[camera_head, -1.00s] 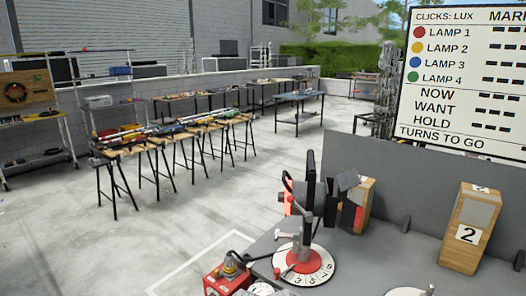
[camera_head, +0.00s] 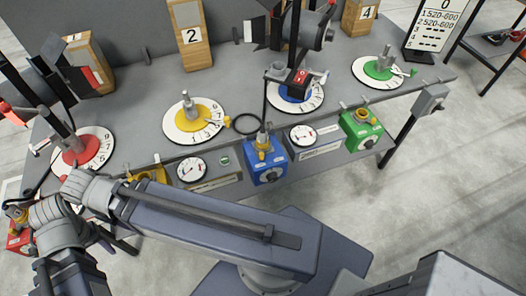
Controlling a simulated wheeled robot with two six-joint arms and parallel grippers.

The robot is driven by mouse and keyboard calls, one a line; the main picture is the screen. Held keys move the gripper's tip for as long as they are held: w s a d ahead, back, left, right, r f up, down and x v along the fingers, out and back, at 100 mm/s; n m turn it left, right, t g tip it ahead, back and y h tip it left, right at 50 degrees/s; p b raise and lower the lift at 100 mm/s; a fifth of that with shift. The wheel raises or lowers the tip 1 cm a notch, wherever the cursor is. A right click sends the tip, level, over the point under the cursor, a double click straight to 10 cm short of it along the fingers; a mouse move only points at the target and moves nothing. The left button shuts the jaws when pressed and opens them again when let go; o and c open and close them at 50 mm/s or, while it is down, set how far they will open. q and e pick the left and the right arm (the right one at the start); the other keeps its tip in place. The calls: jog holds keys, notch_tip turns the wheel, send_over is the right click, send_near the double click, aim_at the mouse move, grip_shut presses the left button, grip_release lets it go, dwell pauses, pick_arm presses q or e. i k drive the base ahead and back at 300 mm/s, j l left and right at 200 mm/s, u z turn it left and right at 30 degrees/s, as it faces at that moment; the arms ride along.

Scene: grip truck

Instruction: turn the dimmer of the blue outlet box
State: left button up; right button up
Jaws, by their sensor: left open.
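The blue outlet box (camera_head: 265,163) hangs on the table's front edge near the middle, with a dark dimmer knob (camera_head: 268,175) on its front. A yellow-topped plug sits on top of it. My left arm (camera_head: 215,226) stretches across the foreground, below the blue box and apart from it. It bends at the lower left, where its end is partly cut off by the frame. My left gripper is open and well away from the box; its fingertips are hard to make out. My right gripper is not in view.
Yellow (camera_head: 149,175), green (camera_head: 361,130) and red (camera_head: 20,238) outlet boxes line the same edge; my arm partly hides the yellow one. Meters sit between them. Lamps on numbered dials stand behind, with wooden blocks (camera_head: 190,38) farther back. Floor (camera_head: 450,190) at right is clear.

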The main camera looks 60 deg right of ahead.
aim_at(272, 176)
jog(key=l+z, duration=0.1)
jog(key=z, duration=0.3)
jog(key=l+z, duration=0.15)
jog(key=z, duration=0.3)
jog(key=l+z, duration=0.15)
jog(key=z, duration=0.25)
jog(key=l+z, duration=0.15)
jog(key=z, duration=0.3)
jog(key=k, duration=0.65)
jog(key=j+z, duration=0.2)
jog(key=z, duration=1.55)
jog(key=k+j, duration=0.15)
jog(key=k, duration=0.15)
jog(key=k+j, duration=0.2)
jog(key=k, duration=0.1)
